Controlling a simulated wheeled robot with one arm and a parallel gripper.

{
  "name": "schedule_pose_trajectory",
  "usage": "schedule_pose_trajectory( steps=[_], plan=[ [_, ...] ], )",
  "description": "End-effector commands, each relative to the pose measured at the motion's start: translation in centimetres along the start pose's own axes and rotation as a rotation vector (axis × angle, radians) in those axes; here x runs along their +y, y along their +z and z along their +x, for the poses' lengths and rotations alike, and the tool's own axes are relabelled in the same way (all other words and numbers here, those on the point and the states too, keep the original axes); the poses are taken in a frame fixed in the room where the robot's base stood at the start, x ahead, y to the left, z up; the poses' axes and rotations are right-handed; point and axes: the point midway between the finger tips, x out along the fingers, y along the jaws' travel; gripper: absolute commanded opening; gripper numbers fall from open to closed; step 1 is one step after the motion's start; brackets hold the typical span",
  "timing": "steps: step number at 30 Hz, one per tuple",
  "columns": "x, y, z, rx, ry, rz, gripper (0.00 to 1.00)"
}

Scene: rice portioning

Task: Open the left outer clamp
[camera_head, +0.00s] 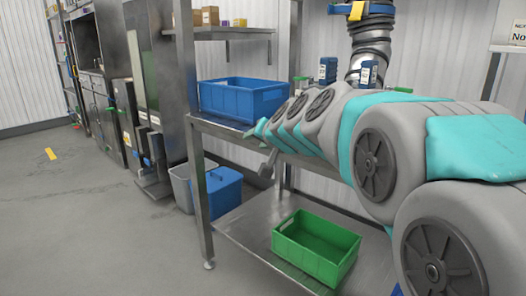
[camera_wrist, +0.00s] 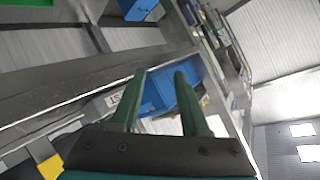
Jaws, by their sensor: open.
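My gripper (camera_wrist: 160,75) shows in the wrist view with two green fingers apart and nothing held between them. Behind the fingers is a blue object (camera_wrist: 157,92) with a white label; I cannot tell its distance from the fingertips. In the head view my arm reaches left across the bench, and its own links hide most of the gripper. Two blue labelled blocks (camera_head: 327,70) stand by a dark ribbed duct (camera_head: 371,45), with green handles (camera_head: 300,78) beside them. I cannot tell which part is the left outer clamp.
A blue crate (camera_head: 243,99) sits on the metal bench, left of my arm. A green crate (camera_head: 316,247) lies on the lower shelf. A blue bin (camera_head: 222,190) and a grey bin (camera_head: 181,187) stand on the floor.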

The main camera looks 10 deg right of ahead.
Motion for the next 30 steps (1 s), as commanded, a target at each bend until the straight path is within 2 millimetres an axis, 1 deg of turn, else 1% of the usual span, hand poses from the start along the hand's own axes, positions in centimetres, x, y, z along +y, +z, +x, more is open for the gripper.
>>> schedule_pose_trajectory(
  steps=[3, 6, 10, 17, 20, 21, 22, 23, 25, 26, 27, 29, 30],
  plan=[
    [0.4, 1.3, -0.3, -0.037, 0.010, -0.011, 0.45],
    [0.7, 2.1, -0.5, -0.057, 0.016, -0.019, 0.45],
    [0.8, 2.5, -0.6, -0.067, 0.019, -0.022, 0.45],
    [0.8, 2.5, -0.6, -0.068, 0.019, -0.023, 0.45],
    [0.9, 2.8, -0.7, -0.075, 0.021, -0.025, 0.36],
    [1.1, 3.3, -0.9, -0.089, 0.025, -0.031, 0.32],
    [1.4, 4.0, -1.2, -0.108, 0.032, -0.038, 0.28],
    [1.8, 5.1, -1.6, -0.135, 0.039, -0.047, 0.28],
    [3.2, 8.6, -3.1, -0.229, 0.070, -0.079, 0.28],
    [4.2, 10.7, -4.0, -0.283, 0.089, -0.095, 0.28],
    [5.6, 13.5, -5.3, -0.359, 0.117, -0.116, 0.28],
    [7.6, 17.2, -7.5, -0.464, 0.159, -0.146, 0.28],
    [8.8, 19.4, -8.9, -0.528, 0.185, -0.160, 0.28]
  ],
)
